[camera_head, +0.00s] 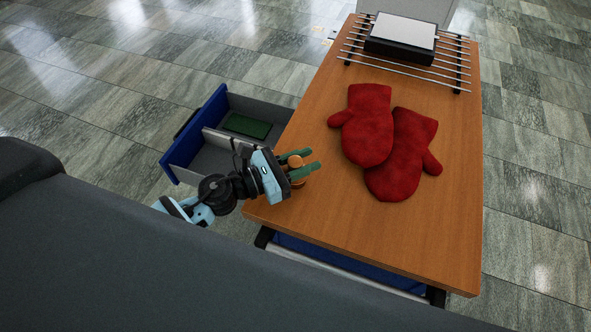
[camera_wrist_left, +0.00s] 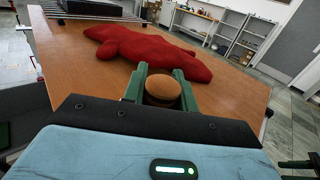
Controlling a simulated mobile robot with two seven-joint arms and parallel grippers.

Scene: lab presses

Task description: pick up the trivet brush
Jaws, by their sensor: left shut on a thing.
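The trivet brush, as far as I can make it out, is a small brown piece with a rounded top (camera_head: 296,161), at the left edge of the wooden table. My left gripper (camera_head: 313,159) has its green fingers on either side of it and is shut on it. In the left wrist view the brush's round brown top (camera_wrist_left: 162,87) sits between the two fingers (camera_wrist_left: 161,70). Its lower part is mostly hidden by the fingers, so I cannot tell whether it touches the table. My right gripper is not in view.
Two red oven mitts (camera_head: 368,128) lie on the wooden table (camera_head: 300,225) right of the gripper. A rod rack (camera_head: 361,60) with a dark, light-topped block (camera_head: 402,31) stands at the far end. An open blue drawer (camera_head: 180,155) holding a green item (camera_head: 247,126) juts out left.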

